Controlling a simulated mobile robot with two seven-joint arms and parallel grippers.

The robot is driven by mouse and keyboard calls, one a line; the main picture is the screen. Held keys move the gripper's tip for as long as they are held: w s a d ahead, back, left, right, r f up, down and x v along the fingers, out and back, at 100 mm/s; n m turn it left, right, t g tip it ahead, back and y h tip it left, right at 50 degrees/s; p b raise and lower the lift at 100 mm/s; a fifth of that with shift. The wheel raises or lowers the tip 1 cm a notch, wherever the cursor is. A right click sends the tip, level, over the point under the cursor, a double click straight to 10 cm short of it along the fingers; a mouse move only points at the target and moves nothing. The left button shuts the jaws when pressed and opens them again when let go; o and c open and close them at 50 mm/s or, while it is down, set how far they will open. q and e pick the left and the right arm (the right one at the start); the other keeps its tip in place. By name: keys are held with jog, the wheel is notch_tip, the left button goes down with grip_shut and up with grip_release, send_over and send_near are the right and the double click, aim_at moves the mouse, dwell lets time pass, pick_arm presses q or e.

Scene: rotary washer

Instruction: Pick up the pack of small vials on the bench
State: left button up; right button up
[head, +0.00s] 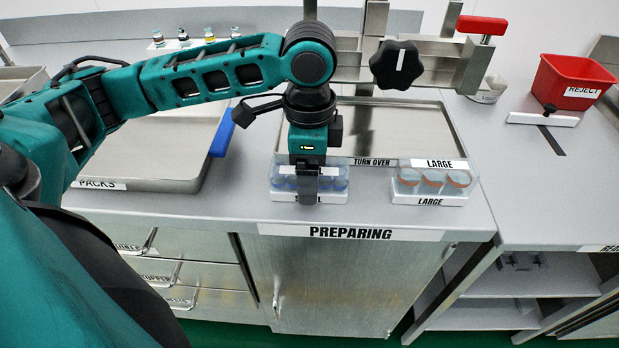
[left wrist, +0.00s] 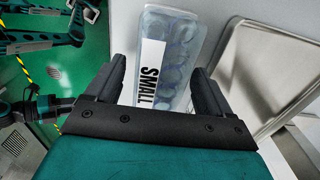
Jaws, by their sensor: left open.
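The pack of small vials (head: 336,186) stands at the front edge of the bench, a clear pack with bluish vials and a white label. In the left wrist view the pack (left wrist: 180,65) shows its "SMALL" label between the two fingers. My left gripper (head: 306,190) is over the front of the pack and hides its middle in the head view. Its fingers (left wrist: 165,85) are open, one on each side of the pack. I cannot tell whether they touch it. My right gripper is not in view.
A pack of large vials (head: 432,182) stands to the right on the bench. A metal tray (head: 405,118) lies behind, with a rotary fixture and black knob (head: 396,65) over it. A "PACKS" tray (head: 150,175) is at left. A red reject bin (head: 572,78) stands far right.

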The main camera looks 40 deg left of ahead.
pick_arm(q)
jog(key=shift+c, duration=0.4)
jog(key=c, duration=1)
jog(key=shift+c, duration=0.2)
jog(key=shift+r, duration=0.15)
